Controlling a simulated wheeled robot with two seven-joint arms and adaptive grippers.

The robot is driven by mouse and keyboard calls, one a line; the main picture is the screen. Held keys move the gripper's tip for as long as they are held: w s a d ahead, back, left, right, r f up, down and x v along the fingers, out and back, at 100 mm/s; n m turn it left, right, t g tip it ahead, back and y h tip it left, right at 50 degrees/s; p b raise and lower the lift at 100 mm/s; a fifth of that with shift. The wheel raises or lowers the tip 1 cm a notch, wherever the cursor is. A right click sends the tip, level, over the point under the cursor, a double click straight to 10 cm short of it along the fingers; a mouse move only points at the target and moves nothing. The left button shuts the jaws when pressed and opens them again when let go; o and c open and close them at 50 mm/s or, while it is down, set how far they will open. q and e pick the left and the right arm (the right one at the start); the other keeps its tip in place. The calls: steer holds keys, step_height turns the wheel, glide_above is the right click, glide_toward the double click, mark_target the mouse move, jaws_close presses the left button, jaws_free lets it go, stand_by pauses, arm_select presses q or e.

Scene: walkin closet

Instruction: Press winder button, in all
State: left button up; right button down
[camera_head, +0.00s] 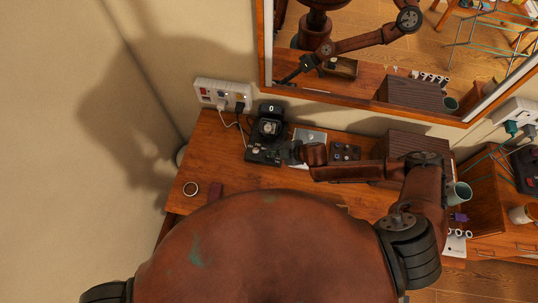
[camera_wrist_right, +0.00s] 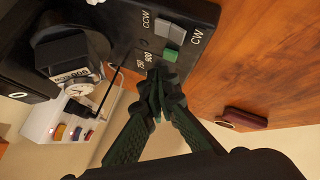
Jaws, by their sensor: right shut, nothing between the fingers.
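The winder (camera_head: 268,126) is a black device with a watch on it, standing at the back of the wooden desk. In the right wrist view its black base (camera_wrist_right: 120,30) carries a grey and green switch (camera_wrist_right: 172,43) between the labels CCW and CW, with 900 printed nearby. A watch (camera_wrist_right: 78,88) sits in its holder. My right gripper (camera_head: 285,152) reaches in from the right at the winder's front panel. In the wrist view its closed, empty fingertips (camera_wrist_right: 160,82) are at the panel edge near the 900 marking; I cannot tell whether they touch. My left gripper is out of view.
A white power strip (camera_head: 222,95) with plugs is on the wall behind. A ring-shaped item (camera_head: 190,188) lies left. A mirror (camera_head: 395,60) hangs above.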

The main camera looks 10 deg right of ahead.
stand_by(0.4)
steer(key=shift+f, duration=0.45)
